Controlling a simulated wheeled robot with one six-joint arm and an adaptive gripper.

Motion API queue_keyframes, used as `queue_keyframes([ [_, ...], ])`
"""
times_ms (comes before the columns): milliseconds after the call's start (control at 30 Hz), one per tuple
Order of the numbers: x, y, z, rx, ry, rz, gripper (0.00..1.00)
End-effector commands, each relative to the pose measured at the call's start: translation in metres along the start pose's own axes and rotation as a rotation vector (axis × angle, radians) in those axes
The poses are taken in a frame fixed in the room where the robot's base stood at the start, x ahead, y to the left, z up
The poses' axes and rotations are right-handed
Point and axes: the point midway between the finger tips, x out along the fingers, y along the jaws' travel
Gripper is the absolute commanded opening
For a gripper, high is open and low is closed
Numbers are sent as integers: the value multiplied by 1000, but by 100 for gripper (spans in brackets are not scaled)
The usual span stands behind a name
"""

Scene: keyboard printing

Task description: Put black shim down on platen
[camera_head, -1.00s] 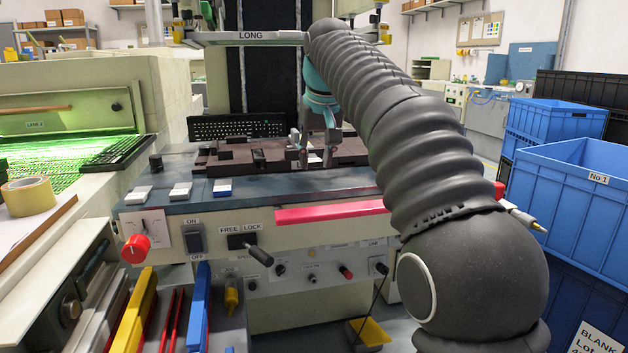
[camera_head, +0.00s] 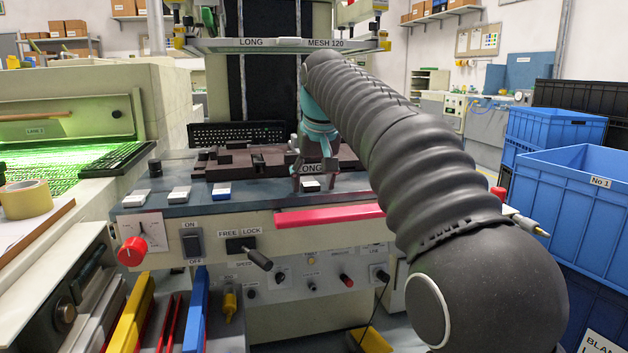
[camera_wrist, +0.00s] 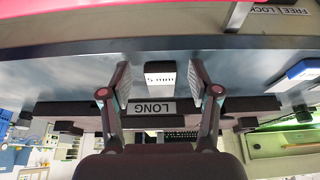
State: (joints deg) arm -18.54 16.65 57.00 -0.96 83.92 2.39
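The black shim (camera_wrist: 160,85) is a small dark block with a white "5 mm" top. In the wrist view, which looks inverted, it sits on the blue-grey machine top between my fingers. In the head view its white top (camera_head: 311,185) shows near the machine's front edge. My gripper (camera_wrist: 160,72) is open, with clear gaps between the block and both fingers. In the head view my gripper (camera_head: 313,182) is low over the block. Which surface is the platen is not labelled; a dark brown fixture (camera_head: 240,172) marked LONG lies just behind the block.
A screen frame (camera_head: 285,45) hangs above. A black keyboard (camera_head: 237,134) stands behind the fixture. A red bar (camera_head: 330,215) runs along the front.

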Motion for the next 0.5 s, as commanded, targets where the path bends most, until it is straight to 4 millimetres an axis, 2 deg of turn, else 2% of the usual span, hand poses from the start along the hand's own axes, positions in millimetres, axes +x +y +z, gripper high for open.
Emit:
queue_keyframes([
  [267,-2,0,-1,0,1,0,62],
  [367,-10,0,-2,0,2,0,62],
  [500,-32,0,-2,0,3,0,62],
])
